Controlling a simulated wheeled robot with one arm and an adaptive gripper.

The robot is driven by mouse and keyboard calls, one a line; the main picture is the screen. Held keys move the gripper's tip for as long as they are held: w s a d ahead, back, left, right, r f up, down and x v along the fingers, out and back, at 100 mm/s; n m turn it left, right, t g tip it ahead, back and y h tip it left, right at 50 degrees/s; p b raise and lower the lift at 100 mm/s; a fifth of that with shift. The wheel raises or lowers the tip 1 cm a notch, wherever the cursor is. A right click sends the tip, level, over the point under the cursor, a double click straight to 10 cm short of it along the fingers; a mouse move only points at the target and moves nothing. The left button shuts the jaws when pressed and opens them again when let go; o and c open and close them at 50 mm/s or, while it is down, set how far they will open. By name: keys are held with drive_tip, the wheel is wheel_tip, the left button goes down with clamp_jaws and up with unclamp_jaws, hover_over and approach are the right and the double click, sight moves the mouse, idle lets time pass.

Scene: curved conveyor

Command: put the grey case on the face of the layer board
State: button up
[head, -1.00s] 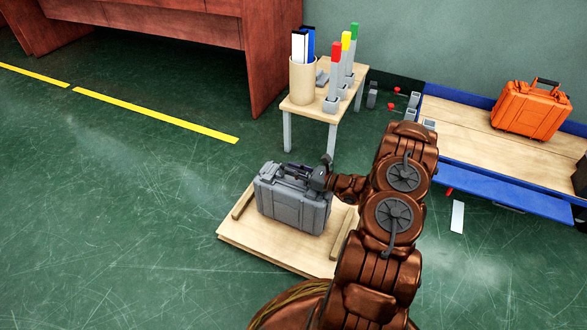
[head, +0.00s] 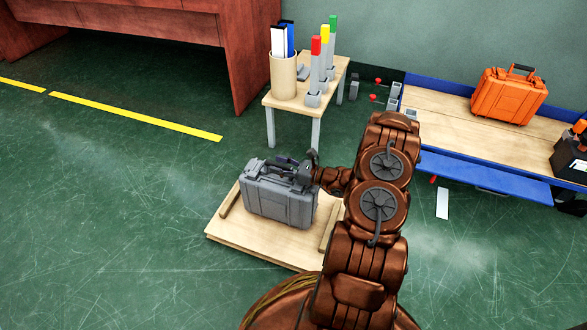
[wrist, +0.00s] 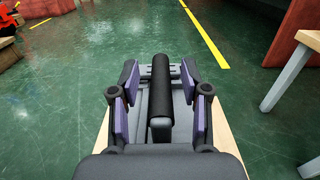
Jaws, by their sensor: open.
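The grey case (head: 277,204) stands upright on the layer board (head: 262,250), a pale wooden board on the floor. The case sits between the board's two raised strips. My gripper (head: 297,171) is at the top of the case, by its handle. In the wrist view my gripper (wrist: 161,78) is open. The dark case handle (wrist: 160,92) lies between the fingers, with a gap on both sides. The board also shows beside the case in the wrist view (wrist: 228,145). My arm hides part of the board's right side in the head view.
A small table (head: 283,101) with a holder of folders and red, yellow and green markers stands behind. The green floor left of the board is clear.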

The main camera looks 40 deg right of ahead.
drive_tip(key=p+v, duration=0.3)
drive_tip(key=v, duration=0.8)
drive_tip(key=shift+s+d+p, duration=0.1)
drive_tip(key=shift+d+p, duration=0.05)
drive_tip(key=shift+p, duration=0.15)
drive_tip(key=a+r+n+g+y, duration=0.3)
drive_tip(key=a+r+n+g, duration=0.25)
drive_tip(key=a+r, duration=0.4)
drive_tip(key=a+r+n+g+y, duration=0.3)
drive_tip(key=a+r+n+g, duration=0.3)
drive_tip(key=a, duration=0.6)
drive_tip(key=s+a+r+n+g+h, duration=0.1)
drive_tip(key=s+a+r+n+g, duration=0.4)
drive_tip(key=a, duration=0.3)
drive_tip(key=s+a+r+n+g+h, duration=0.2)
drive_tip(key=s+a+r+n+h, duration=0.15)
drive_tip(key=s, duration=0.25)
drive_tip(key=s+a+r+n+g+h, duration=0.2)
drive_tip(key=s+n+h, duration=0.15)
drive_tip(key=s, duration=0.25)
drive_tip(key=s+d+r+n+h, duration=0.1)
drive_tip(key=s+d+n+h, duration=0.1)
drive_tip(key=s, duration=0.4)
drive_tip(key=s+d+r+n+t+h, duration=0.1)
drive_tip(key=s+d+n+h, duration=0.2)
drive_tip(key=s+n+h, duration=0.1)
drive_tip(key=s+h, duration=0.1)
drive_tip(key=s, duration=0.1)
drive_tip(key=shift+s+r, duration=0.15)
drive_tip(key=shift+s, duration=0.2)
